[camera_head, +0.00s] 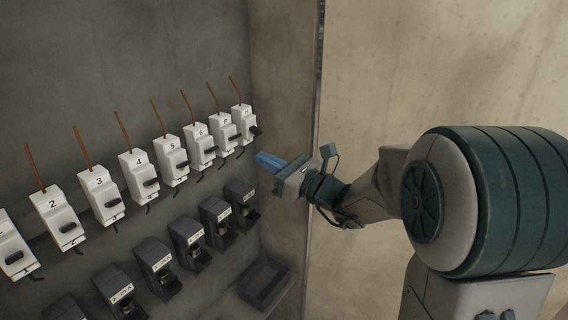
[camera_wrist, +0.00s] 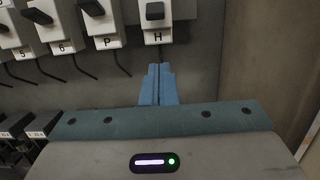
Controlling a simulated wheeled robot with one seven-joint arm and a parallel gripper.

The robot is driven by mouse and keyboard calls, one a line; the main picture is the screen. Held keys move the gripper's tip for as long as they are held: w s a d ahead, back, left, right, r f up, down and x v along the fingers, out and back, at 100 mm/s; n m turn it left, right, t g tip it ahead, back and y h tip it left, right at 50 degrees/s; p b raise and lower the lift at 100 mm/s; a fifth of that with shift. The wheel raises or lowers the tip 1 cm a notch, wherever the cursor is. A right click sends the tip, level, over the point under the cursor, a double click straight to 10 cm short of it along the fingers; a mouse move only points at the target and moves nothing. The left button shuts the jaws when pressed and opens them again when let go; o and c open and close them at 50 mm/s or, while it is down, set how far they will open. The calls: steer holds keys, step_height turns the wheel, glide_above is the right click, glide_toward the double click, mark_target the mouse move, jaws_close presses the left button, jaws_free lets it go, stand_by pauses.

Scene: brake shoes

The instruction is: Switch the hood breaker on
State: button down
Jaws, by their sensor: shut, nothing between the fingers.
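The breaker marked H (camera_wrist: 157,38) is at the right end of the upper row in the wrist view. Its dark lever (camera_wrist: 155,11) is near the top edge of that view. In the head view the same white breaker (camera_head: 241,112) is the farthest one, with its lever sticking out at lower right. I cannot tell whether the lever is on or off. My gripper (camera_head: 259,158) has its blue fingers closed together and empty. In the wrist view the fingertips (camera_wrist: 157,67) appear just below the H breaker, apart from its lever.
The breaker marked P (camera_wrist: 104,28) stands just left of H, with several more numbered breakers further left. A lower row of dark units (camera_head: 215,222) runs beneath. A side wall (camera_head: 280,90) is close on the right. A dark open box (camera_head: 265,280) sits below.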

mark_target(252, 137)
steer(key=r, duration=0.1)
steer(key=r+p, duration=0.2)
steer(key=r, duration=0.1)
steer(key=shift+w+a, duration=0.2)
steer(key=shift+a, duration=0.05)
steer(key=shift+a, duration=0.15)
steer(key=shift+r+p, duration=0.1)
steer(key=shift+p, duration=0.3)
steer(key=shift+r, duration=0.1)
steer(key=shift+g+h+p, duration=0.3)
steer(key=shift+p, duration=0.1)
